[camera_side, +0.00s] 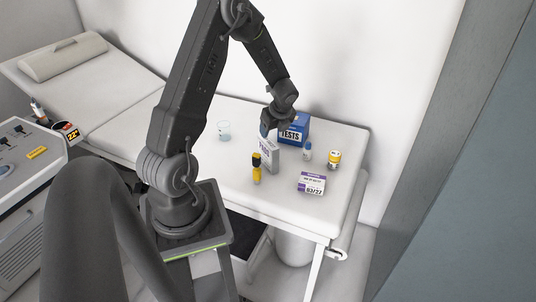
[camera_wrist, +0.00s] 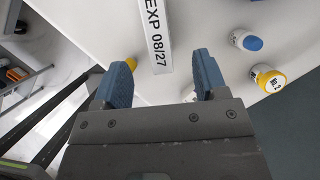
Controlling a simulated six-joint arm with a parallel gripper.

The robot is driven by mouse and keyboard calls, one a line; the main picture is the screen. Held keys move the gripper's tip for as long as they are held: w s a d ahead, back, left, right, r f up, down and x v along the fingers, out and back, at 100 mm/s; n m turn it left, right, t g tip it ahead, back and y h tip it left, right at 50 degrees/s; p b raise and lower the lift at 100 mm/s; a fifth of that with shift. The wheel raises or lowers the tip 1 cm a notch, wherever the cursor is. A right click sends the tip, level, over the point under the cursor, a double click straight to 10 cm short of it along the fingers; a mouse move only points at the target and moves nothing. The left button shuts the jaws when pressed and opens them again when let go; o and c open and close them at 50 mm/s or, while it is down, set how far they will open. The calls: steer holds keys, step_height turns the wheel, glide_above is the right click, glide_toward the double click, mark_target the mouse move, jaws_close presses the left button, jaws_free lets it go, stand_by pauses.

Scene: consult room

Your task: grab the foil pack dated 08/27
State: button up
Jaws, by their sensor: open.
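The pack marked EXP 08/27 (camera_wrist: 157,38) shows in the wrist view as a narrow white label strip, ahead of and between my fingers. In the side view a grey and white upright pack (camera_side: 268,158) stands right below my gripper (camera_side: 268,132); its print is too small to read. In the wrist view my gripper (camera_wrist: 162,78) is open, its two blue fingers apart with nothing held. A second pack (camera_side: 311,183), white and purple and marked 03/27, lies farther front right. It is not clearly visible in the wrist view.
A blue TESTS box (camera_side: 296,128) stands close behind the pack. A blue-capped vial (camera_side: 307,153) and a yellow-capped bottle (camera_side: 334,159) stand right. A clear cup (camera_side: 224,131) stands left on the white couch (camera_side: 210,150).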

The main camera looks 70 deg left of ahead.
mark_target(268, 141)
steer(key=x, duration=0.9)
steer(key=shift+s+f, duration=0.25)
steer(key=shift+f, duration=0.15)
steer(key=shift+f, duration=0.25)
steer(key=c, duration=1)
